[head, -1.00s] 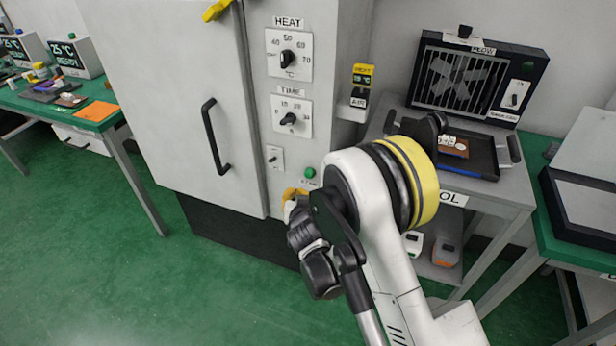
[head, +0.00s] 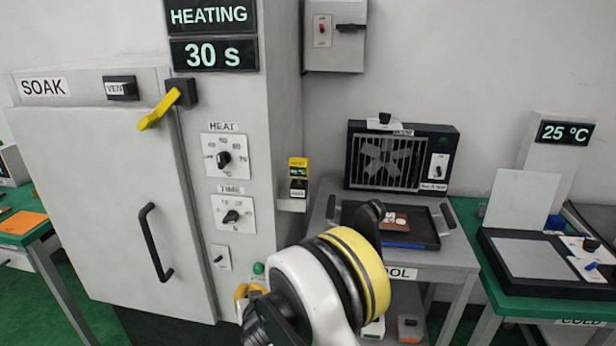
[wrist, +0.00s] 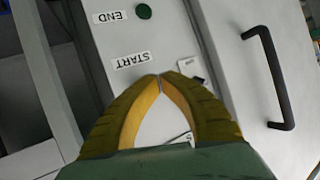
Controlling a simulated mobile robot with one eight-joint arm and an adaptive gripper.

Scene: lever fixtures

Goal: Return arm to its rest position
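My arm (head: 345,280) rises from the bottom middle of the head view, with a yellow band at its bend. My gripper (head: 245,292) shows partly beside it, in front of the oven's lower panel. In the wrist view my gripper's two yellow fingers (wrist: 161,77) meet at their tips with nothing between them. The tips lie in front of the START label (wrist: 133,60) and partly cover a small switch plate (wrist: 192,67). I cannot tell whether they touch the panel.
The SOAK oven (head: 95,200) has its door closed, and its display (head: 213,54) reads HEATING 30 s. A cooling cart (head: 455,258) with a fan box (head: 400,158) stands right of my arm. A green bench (head: 520,305) is farther right.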

